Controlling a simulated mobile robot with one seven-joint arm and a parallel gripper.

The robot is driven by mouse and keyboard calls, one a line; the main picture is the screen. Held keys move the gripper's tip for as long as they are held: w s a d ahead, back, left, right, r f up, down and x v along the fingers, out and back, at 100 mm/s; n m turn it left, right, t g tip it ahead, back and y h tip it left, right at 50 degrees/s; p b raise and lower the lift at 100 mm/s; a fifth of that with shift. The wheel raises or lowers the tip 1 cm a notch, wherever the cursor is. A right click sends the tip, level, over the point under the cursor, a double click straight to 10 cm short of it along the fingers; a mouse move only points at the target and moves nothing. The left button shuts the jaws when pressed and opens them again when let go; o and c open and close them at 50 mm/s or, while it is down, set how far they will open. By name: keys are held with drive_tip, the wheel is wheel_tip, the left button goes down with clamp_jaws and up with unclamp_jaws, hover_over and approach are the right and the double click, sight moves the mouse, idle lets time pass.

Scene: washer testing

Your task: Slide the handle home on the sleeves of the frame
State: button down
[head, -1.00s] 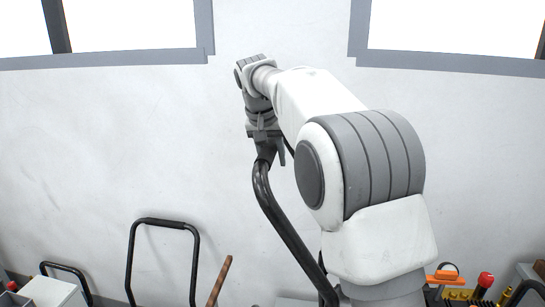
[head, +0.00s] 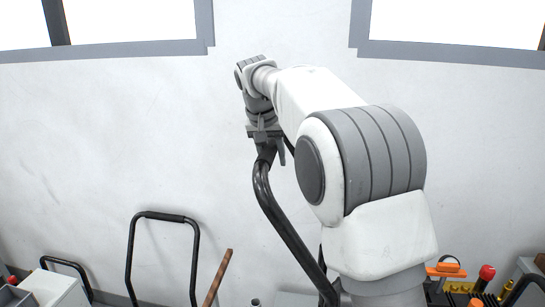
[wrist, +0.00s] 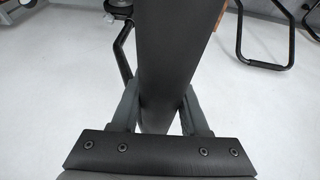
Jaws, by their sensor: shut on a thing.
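The handle (head: 282,220) is a bent black tube hanging below my gripper (head: 268,152) in the head view. Its lower end passes behind my arm, out of sight. My gripper is shut on its upper part. In the wrist view the handle (wrist: 167,50) runs as a thick dark bar between the two fingers of my gripper (wrist: 160,105). A small grey tube end (head: 255,302) shows at the bottom edge of the head view; I cannot tell whether it is a sleeve of the frame. The join between handle and sleeves is not visible.
Another black loop handle (head: 131,255) stands against the wall at left. A brown rod (head: 218,278) leans beside it, and a pale box (head: 52,288) is at lower left. Orange and red tools (head: 446,270) lie at lower right. A black tube loop (wrist: 266,67) rests on the floor.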

drive_tip(key=shift+r, duration=0.2)
drive_tip(key=shift+c, duration=1.7)
unclamp_jaws()
drive_tip(key=p+v, duration=0.2)
drive_tip(key=v, duration=1.5)
drive_tip(key=shift+s+a+r, duration=0.1)
drive_tip(key=shift+a, duration=0.05)
